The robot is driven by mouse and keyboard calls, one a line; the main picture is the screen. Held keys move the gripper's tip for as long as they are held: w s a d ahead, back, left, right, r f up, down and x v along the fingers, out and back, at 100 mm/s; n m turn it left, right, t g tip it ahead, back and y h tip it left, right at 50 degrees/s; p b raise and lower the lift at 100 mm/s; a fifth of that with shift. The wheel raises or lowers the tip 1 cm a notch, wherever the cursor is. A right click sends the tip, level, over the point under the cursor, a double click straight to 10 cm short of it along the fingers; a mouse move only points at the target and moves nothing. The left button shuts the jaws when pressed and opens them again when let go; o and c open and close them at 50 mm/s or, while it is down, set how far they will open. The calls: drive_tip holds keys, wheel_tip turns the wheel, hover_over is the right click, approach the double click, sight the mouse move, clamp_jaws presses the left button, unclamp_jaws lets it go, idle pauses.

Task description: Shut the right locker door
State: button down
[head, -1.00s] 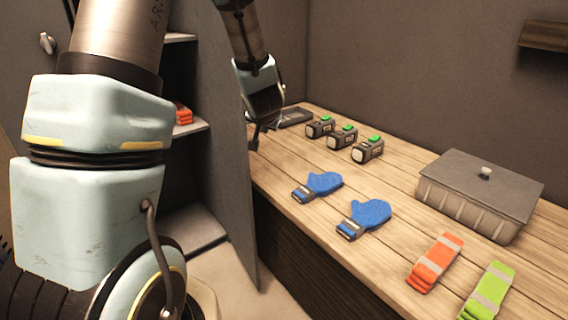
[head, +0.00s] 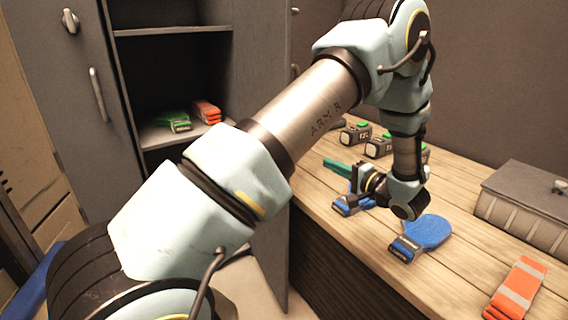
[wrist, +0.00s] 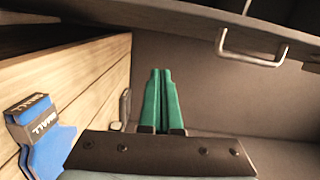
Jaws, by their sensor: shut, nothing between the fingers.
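The right locker door (head: 258,65) is a grey panel standing open at the right of the dark locker interior, partly hidden behind my arm. In the wrist view, a grey panel with a pale bar handle (wrist: 250,48) crosses the top; I take it to be this door's outer face. My gripper (head: 328,163) has green fingers, shut and empty. It is above the bench near the blue mitts, with its fingers pointing left toward the door. In the wrist view the closed fingertips (wrist: 161,75) are below and left of the handle, and contact with the door is not visible.
The left locker door (head: 65,70) stands at the left. Green and orange bundles (head: 206,111) lie on a locker shelf.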

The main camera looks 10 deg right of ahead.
drive_tip(key=w+a+p, duration=0.2)
drive_tip(key=w+a, duration=0.4)
drive_tip(key=a, duration=0.3)
drive_tip(key=shift+w+a+f+y, duration=0.15)
drive_tip(key=shift+w+f+y, duration=0.1)
drive_tip(key=shift+y, duration=0.15)
drive_tip(key=shift+s, duration=0.1)
